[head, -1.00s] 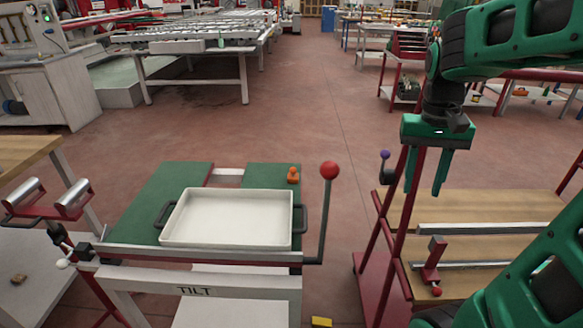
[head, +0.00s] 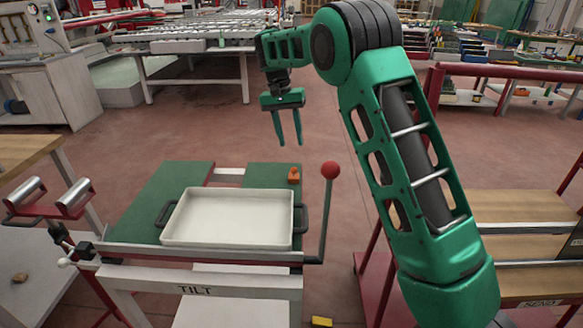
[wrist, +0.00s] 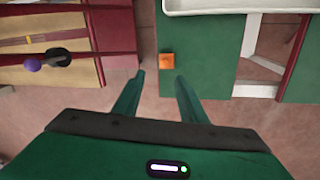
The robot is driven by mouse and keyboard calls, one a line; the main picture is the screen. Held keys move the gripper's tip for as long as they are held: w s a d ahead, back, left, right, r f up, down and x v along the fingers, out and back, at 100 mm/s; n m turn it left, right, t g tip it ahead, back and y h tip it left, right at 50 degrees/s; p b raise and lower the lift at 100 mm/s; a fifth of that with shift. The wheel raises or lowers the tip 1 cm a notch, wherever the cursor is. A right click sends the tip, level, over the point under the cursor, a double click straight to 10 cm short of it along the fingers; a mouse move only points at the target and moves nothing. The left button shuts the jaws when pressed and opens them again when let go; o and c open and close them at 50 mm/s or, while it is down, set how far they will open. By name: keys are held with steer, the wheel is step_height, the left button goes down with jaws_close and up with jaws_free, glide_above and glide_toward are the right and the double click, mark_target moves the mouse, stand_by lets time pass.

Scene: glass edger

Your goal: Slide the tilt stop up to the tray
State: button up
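The white tray (head: 228,218) lies flat on the green top of the tilt table (head: 150,185), and its edge shows at the top of the wrist view (wrist: 240,6). The small orange tilt stop (head: 293,175) stands on the green top behind the tray's far right corner, with a gap between them. It also shows in the wrist view (wrist: 167,61), just beyond my fingertips. My gripper (head: 287,143) points down above and behind the stop, open and empty. In the wrist view the fingers (wrist: 158,74) are spread apart, with nothing between them.
A lever with a red ball (head: 330,170) stands upright at the table's right side. A red cart with wooden shelves (head: 520,220) is at the right, partly behind my arm. A roller stand (head: 50,200) is at the left. Open floor lies behind the table.

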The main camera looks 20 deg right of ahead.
mark_target(294, 174)
steer(key=f, duration=1.1)
steer(key=shift+s+d+f, duration=0.1)
steer(key=shift+s+d, duration=0.05)
steer(key=shift+d, duration=0.25)
jaws_close()
